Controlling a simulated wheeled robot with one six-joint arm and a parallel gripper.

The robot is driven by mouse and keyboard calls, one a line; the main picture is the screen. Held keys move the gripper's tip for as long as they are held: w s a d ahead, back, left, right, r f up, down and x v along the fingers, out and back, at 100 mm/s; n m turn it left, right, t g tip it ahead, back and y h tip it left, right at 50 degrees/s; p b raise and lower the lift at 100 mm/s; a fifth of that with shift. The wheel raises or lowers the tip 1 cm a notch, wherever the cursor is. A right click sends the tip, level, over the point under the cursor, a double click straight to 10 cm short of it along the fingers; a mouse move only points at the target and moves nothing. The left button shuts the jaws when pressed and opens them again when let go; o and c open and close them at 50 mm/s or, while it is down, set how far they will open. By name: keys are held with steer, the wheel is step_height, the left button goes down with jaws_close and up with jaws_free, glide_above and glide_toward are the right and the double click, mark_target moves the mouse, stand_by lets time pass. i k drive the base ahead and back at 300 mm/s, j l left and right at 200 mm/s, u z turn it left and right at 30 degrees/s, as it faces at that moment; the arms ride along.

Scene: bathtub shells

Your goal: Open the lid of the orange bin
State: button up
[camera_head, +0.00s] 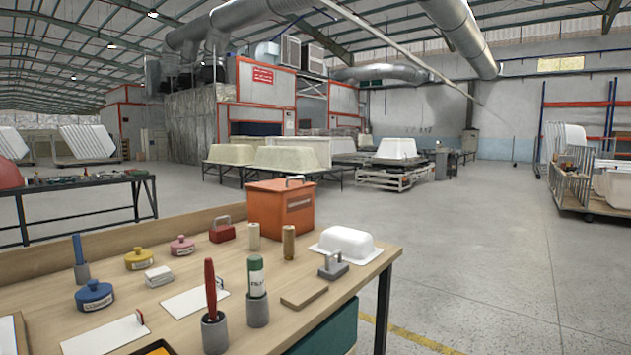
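The orange bin (280,212) stands near the far right corner of the wooden workbench. It is box-shaped with a pale label on its front side. Its orange lid (275,186) lies flat on top and looks closed, with a grey handle (294,180) standing up from it. My gripper does not show in this view.
A white tub model (346,244), a grey block with a handle (333,266) and two small rolls (289,241) stand before the bin. A red handled box (222,230) is left of it. Upright tools in grey holders (215,333) stand at the bench front.

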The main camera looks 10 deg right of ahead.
mark_target(279, 185)
steer(key=i, duration=0.8)
steer(key=i+l+u, duration=0.1)
steer(key=i+l, duration=0.2)
steer(key=i+l+u, duration=0.1)
steer(key=i+l, duration=0.2)
steer(key=l, duration=0.2)
